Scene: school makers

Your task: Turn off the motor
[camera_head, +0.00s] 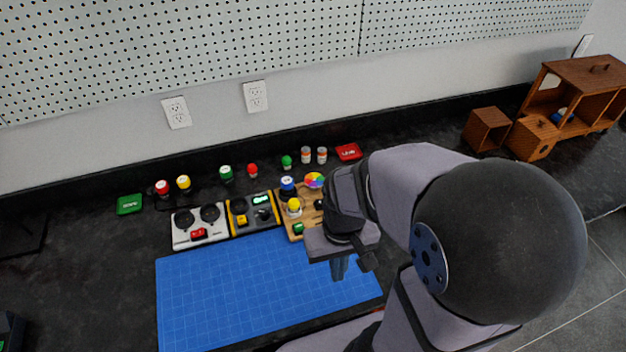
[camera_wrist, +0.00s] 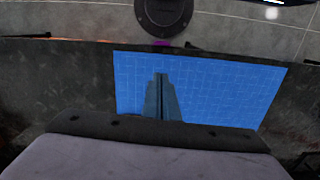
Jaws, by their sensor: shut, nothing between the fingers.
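Three small control boards stand in a row behind the blue mat. The wooden board (camera_head: 285,221) on the right carries a multicoloured disc (camera_head: 314,180), a blue-topped knob (camera_head: 288,186), a yellow-topped knob (camera_head: 294,206) and a green switch (camera_head: 299,228). I cannot tell for sure which part is the motor; my arm hides the board's right side. The dark-and-yellow board (camera_head: 253,213) has a green lit display and a yellow switch. The white board (camera_head: 200,228) has two black round parts and a red switch. My gripper (camera_head: 340,270) is shut and empty, pointing down above the mat; its fingers show in the wrist view (camera_wrist: 160,95).
The blue gridded mat (camera_head: 240,290) is clear. Several coloured buttons, including a red one (camera_head: 162,188), stand behind the boards, with a green box (camera_head: 129,204) and a red box (camera_head: 349,151). Wooden boxes (camera_head: 487,130) stand at the back right. A pegboard wall closes the back.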

